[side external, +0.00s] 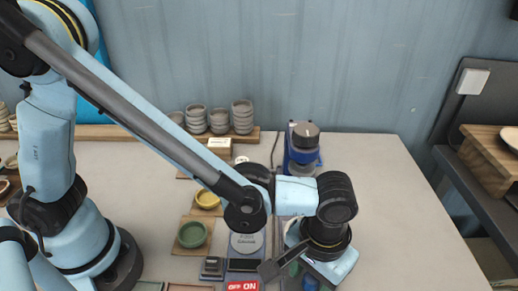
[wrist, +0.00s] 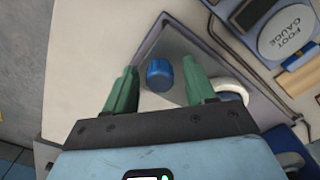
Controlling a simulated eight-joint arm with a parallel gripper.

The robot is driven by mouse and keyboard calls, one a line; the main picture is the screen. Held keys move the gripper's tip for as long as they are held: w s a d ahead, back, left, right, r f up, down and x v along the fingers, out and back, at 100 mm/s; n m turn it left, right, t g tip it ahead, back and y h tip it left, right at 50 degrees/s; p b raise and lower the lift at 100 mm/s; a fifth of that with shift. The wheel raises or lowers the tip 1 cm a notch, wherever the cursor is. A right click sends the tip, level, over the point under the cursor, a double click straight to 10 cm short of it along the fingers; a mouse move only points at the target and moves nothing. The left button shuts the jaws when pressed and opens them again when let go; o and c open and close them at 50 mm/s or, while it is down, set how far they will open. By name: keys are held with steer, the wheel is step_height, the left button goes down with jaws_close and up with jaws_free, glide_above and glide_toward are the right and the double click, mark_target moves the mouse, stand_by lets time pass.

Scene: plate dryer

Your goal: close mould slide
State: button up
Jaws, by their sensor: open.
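A blue knob (wrist: 159,74) stands on a grey panel (wrist: 170,42) in the wrist view. It lies between the green fingers of my gripper (wrist: 160,68), which are apart, with space on both sides. I cannot tell whether the knob is part of the mould slide. In the side external view the blue knob (side external: 310,283) shows low in the picture, beside my gripper (side external: 295,270), whose fingers are mostly hidden under my wrist. No part is clearly recognisable as the mould slide, and its position cannot be told.
A round foot gauge (wrist: 287,36) sits beside the panel; a white ring (wrist: 232,90) is near the right finger. A red OFF/ON sign (side external: 242,286), green bowl (side external: 192,235) and yellow bowl (side external: 206,198) stand left. A blue device (side external: 303,150) stands behind. The table's right side is clear.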

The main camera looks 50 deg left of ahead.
jaws_close()
steer(key=w+a, duration=0.9)
steer(key=shift+w+a, duration=0.3)
steer(key=shift+w, duration=0.1)
steer(key=shift+c, duration=1.2)
jaws_free()
steer(key=shift+o, duration=1.2)
steer(key=shift+s, duration=0.1)
step_height(320, 180, up, 12)
